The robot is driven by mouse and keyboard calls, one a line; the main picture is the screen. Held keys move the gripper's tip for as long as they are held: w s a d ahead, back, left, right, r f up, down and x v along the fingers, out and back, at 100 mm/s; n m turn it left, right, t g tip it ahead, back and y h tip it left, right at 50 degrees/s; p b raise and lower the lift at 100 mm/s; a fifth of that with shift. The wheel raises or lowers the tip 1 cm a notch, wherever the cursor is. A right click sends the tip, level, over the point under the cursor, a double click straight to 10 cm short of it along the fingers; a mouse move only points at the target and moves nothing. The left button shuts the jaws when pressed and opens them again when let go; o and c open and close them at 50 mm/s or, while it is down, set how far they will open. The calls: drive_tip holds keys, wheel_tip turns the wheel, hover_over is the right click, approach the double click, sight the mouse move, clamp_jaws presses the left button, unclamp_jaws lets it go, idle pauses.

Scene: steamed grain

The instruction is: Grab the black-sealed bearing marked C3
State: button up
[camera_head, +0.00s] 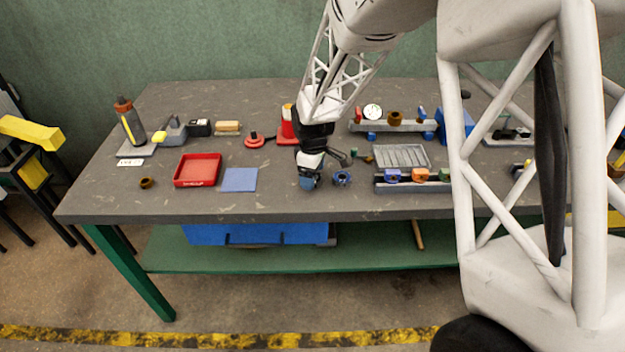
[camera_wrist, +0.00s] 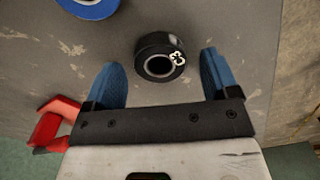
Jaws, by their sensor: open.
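The black-sealed bearing (camera_wrist: 150,45) is a black ring with a grey bore and white "C3" lettering on its right side in the wrist view. It lies on the grey table. My gripper (camera_wrist: 163,60) is open, with its two blue fingers on either side of the bearing and a visible gap to each in the picture. I cannot tell how high the fingers are above the table. In the head view my gripper (camera_head: 309,183) is low over the table's front middle, and I cannot make out the bearing there.
A red tray (camera_head: 198,157) and a blue mat (camera_head: 239,180) are left. A rail with coloured blocks (camera_head: 412,188) is right. A red object (camera_wrist: 52,122) shows near the left finger. The table's front edge is close.

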drive_tip(key=shift+f, duration=0.6)
drive_tip(key=c, duration=1.1)
